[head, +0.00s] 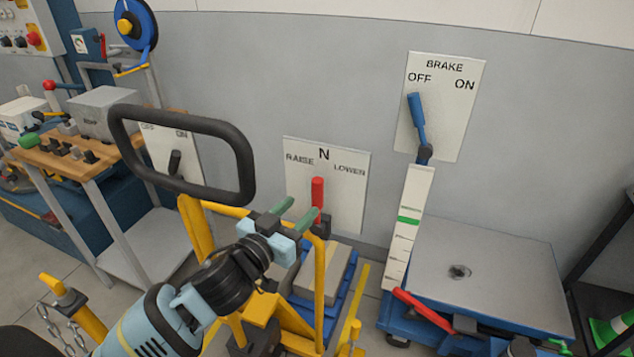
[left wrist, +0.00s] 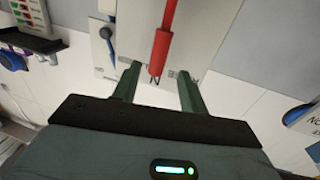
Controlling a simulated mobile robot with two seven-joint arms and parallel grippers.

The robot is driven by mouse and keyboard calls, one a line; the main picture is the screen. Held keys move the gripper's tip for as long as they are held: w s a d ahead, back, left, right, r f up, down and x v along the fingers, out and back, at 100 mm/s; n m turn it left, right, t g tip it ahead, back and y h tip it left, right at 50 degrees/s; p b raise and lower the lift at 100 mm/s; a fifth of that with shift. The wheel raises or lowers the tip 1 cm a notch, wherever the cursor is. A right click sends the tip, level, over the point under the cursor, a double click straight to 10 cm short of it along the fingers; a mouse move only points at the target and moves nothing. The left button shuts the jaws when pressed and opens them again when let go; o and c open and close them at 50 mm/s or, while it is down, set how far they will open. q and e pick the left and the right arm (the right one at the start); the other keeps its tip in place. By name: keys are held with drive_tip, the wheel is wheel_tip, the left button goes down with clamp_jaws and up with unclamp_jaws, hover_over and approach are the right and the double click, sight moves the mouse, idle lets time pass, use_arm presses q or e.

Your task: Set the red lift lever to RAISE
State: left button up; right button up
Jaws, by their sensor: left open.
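The red lift lever (head: 317,191) stands upright on a pale plate (head: 348,200) marked RAISE on the left, N at the top and LOWER on the right. It points at N. My left gripper (head: 297,211) is open and empty, just in front of the plate, its green fingertips at the lever's left in the head view. In the left wrist view, the lever's red grip (left wrist: 160,52) lies between the two open fingers (left wrist: 157,84), with a gap on each side; how deep it sits between them is unclear. My right gripper is not in view.
A blue brake lever (head: 416,110) on its plate is at right, set toward OFF. Another plate with a black lever (head: 174,162) is at left. A yellow frame with a black loop handle (head: 247,165) stands in front; a blue lift cart (head: 490,275) is at right.

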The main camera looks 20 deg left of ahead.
sight(314, 195)
use_arm(q)
drive_tip(key=shift+w+d+r, duration=0.15)
drive_tip(key=shift+w+d, duration=0.05)
drive_tip(key=shift+x, duration=3.55)
clamp_jaws()
